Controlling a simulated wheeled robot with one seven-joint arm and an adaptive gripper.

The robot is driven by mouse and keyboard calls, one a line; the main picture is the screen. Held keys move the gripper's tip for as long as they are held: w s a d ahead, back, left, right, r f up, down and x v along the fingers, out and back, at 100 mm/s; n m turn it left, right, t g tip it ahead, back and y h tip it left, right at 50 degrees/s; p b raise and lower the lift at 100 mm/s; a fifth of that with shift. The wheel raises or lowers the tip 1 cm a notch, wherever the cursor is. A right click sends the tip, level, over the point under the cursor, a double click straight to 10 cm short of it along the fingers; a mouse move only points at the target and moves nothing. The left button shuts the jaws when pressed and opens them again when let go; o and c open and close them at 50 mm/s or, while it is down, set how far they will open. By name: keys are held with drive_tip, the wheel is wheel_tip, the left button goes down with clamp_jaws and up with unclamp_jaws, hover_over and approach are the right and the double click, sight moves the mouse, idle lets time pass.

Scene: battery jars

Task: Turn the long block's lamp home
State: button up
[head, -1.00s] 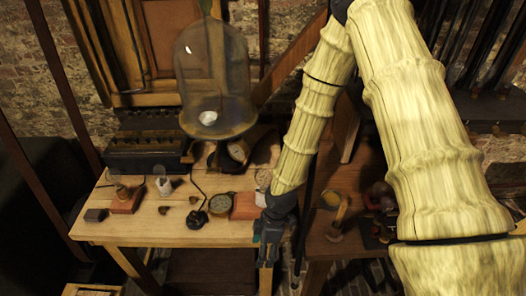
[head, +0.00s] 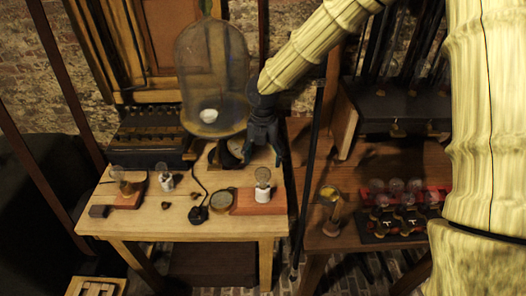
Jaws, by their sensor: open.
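The longer reddish wooden block (head: 245,203) lies near the right front corner of the pale wooden table. Its lamp (head: 263,176) stands in a white socket (head: 263,194) on the block. The lamp looks upright; I cannot tell how far it is turned in. My gripper (head: 264,162) is open and empty, pointing down behind and above this lamp, apart from it as far as I can tell.
A large glass bell jar (head: 210,75) stands behind. The right bench (head: 340,243) holds several glass bulbs.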

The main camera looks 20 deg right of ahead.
sight(263, 170)
drive_tip(key=shift+f+p, duration=1.25)
drive_tip(key=shift+f, duration=3.4)
drive_tip(key=c, duration=1.2)
drive_tip(key=m, duration=0.4)
drive_tip(key=shift+c, duration=0.2)
drive_tip(key=shift+m, duration=1.3)
drive_tip(key=m, duration=0.2)
drive_tip(key=shift+m, duration=0.3)
drive_tip(key=m, duration=0.3)
drive_tip(key=shift+m, duration=0.3)
